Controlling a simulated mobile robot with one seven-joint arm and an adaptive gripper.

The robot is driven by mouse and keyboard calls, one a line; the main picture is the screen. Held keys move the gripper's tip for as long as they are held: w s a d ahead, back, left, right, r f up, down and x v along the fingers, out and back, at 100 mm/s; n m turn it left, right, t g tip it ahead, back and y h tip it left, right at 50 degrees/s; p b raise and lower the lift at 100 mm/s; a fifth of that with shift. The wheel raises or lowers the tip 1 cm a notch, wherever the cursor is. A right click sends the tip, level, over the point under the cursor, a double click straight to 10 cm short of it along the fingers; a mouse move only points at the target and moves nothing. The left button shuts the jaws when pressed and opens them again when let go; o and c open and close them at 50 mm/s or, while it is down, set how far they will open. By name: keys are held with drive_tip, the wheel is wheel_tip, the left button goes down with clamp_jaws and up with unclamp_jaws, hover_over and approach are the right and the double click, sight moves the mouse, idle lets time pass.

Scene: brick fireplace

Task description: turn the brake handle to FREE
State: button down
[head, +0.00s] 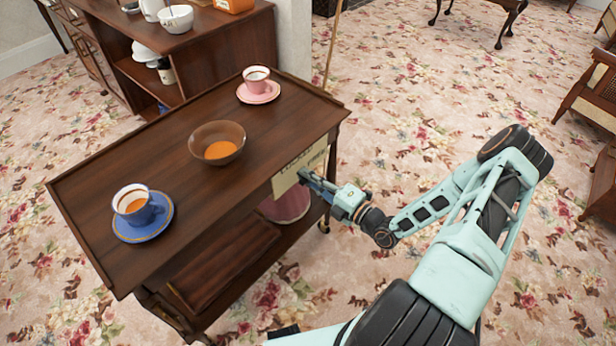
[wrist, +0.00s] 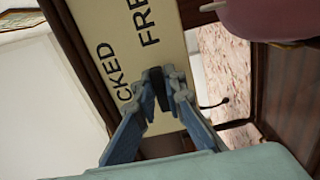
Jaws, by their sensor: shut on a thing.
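The cream sign plate (head: 290,172) is on the right end of a dark wooden trolley (head: 130,165). In the wrist view the plate (wrist: 180,60) carries the words FREE and, partly covered, LOCKED. My gripper (head: 308,178) reaches the plate from the right. In the wrist view its fingers (wrist: 157,88) are shut on the dark brake handle (wrist: 158,92), in front of the plate beside the lettering. Only a small part of the handle shows between the fingertips. I cannot tell which word it points to.
On the trolley top stand a blue cup (head: 140,207) on a saucer, a brown bowl (head: 217,142) with orange liquid, and a pink cup (head: 257,80) on a saucer. A pink round object (head: 287,203) sits on the lower shelf.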

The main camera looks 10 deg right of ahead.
drive_tip(key=c, duration=2)
unclamp_jaws()
drive_tip(key=v, duration=1.2)
drive_tip(key=shift+f, duration=0.1)
